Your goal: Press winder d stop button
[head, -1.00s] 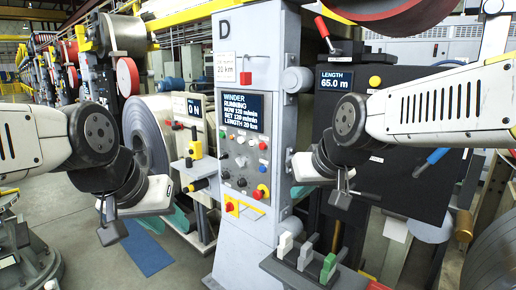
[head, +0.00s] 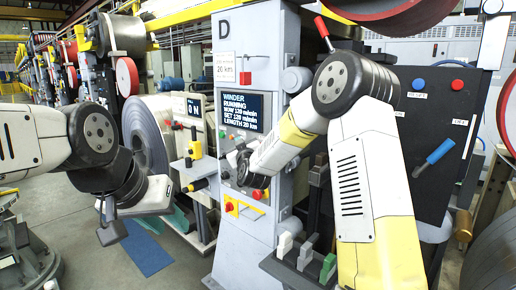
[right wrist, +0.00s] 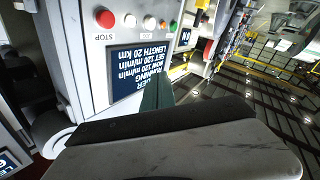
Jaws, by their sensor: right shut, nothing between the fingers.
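The winder D panel stands on the grey column (head: 258,60), with its lit display (head: 242,110) reading WINDER RUNNING. In the right wrist view the panel is upside down. The red button marked STOP (right wrist: 105,18) is at the left end of a row of buttons, above the display (right wrist: 140,70). My right gripper (right wrist: 157,82) is shut and empty, its tip over the display's edge and apart from the STOP button in the picture. In the head view my right arm hides the STOP button and much of the panel. My left gripper (head: 112,232) hangs at the left, away from the panel.
A red button on a yellow box (head: 229,207) is at the panel's foot. White and green levers (head: 328,268) stand lower right. A steel coil (head: 148,130) is left of the column. A dark board (head: 440,120) with blue and red buttons is right of my right arm.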

